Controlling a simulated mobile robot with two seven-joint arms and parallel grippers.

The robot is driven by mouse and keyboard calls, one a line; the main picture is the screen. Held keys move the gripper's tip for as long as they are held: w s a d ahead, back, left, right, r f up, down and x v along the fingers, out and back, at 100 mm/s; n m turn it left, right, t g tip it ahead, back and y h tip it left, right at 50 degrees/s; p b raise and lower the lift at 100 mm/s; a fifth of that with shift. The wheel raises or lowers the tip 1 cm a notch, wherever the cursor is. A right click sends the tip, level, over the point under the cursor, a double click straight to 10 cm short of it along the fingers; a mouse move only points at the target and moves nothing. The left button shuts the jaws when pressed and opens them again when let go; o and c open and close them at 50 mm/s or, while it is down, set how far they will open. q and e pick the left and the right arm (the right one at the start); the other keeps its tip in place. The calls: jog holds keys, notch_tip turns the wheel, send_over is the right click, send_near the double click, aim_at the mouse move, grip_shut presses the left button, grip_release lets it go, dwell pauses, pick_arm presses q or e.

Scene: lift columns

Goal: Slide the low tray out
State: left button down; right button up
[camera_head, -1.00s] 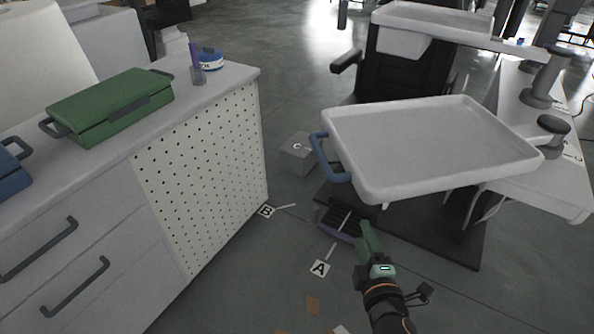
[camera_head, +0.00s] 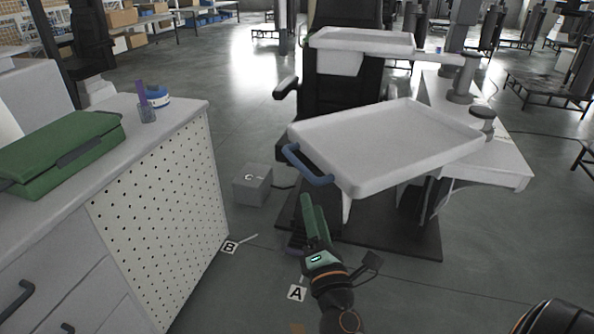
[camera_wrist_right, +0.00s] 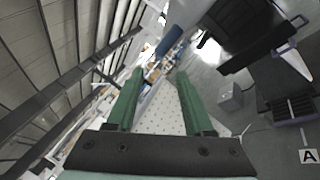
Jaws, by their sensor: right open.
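The low tray (camera_head: 400,143) is wide and white with a raised rim, at the centre right of the head view. Its blue bar handle (camera_head: 306,168) is on the left edge, facing me. My right gripper (camera_head: 312,200) has green fingers and points up, just below the handle in the picture, with no visible contact. In the right wrist view its two fingers (camera_wrist_right: 158,88) are apart with nothing between them. A smaller white tray (camera_head: 362,42) is farther back and higher. My left gripper is not in view.
A white cabinet with a perforated side panel (camera_head: 155,225) stands at the left, with a green case (camera_head: 62,152) on top. A grey box marked C (camera_head: 252,186) and floor markers B (camera_head: 229,247) and A (camera_head: 297,292) are on the floor.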

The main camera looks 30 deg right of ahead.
aim_at(303, 165)
jog(key=p+x, duration=0.2)
jog(key=x, duration=0.8)
jog(key=shift+w+d+r+p, duration=0.1)
jog(key=shift+w+d+p, duration=0.05)
jog(key=shift+p, duration=0.25)
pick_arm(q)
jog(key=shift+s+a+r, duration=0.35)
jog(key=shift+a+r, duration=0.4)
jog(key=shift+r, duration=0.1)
pick_arm(e)
jog(key=shift+w+d, duration=0.3)
jog(key=shift+w, duration=0.35)
jog(key=shift+c, duration=0.2)
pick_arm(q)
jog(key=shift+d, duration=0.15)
pick_arm(e)
grip_shut()
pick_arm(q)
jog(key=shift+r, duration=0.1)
